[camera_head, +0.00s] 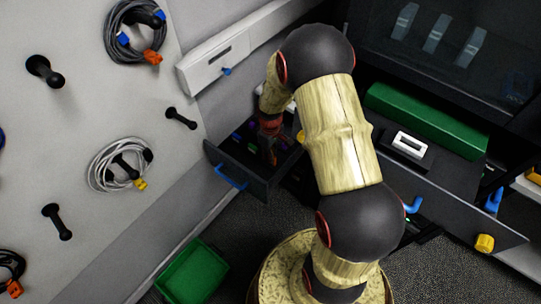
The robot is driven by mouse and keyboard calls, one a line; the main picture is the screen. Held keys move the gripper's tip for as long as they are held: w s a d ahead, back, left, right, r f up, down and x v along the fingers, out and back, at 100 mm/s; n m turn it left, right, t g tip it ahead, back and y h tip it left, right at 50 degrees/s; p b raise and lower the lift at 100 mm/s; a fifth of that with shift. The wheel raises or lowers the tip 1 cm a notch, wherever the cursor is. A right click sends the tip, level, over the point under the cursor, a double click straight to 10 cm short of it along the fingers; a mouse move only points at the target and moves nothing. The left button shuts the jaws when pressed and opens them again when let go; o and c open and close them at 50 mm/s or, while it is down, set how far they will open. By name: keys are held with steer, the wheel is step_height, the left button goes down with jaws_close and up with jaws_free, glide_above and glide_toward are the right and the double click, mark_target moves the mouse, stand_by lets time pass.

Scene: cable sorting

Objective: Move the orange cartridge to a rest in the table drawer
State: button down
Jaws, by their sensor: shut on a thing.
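My gripper (271,154) points down into the open table drawer (236,181), which has a blue handle (231,177) on its front. The gripper is small and dark here, partly covered by my own wrist. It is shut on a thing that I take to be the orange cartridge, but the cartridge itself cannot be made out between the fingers. Small blue, green and purple pieces show inside the drawer around the gripper. Whether the held thing touches the drawer floor cannot be told. My arm hides the drawer's right side.
A pegboard wall on the left holds a dark cable coil (108,32) and a white one (101,176). A green bin (193,272) stands on the floor. A long green box (426,121) lies on the right-hand bench. A yellow-orange patch (300,137) shows beside my arm.

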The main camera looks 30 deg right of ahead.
steer(key=shift+f, duration=0.85)
stand_by(0.7)
steer(key=c, duration=1.8)
jaws_free()
steer(key=o, duration=0.4)
steer(key=shift+o, duration=0.7)
steer(key=shift+r, duration=0.15)
steer(key=shift+r+p, duration=2.35)
steer(key=shift+r, duration=1.05)
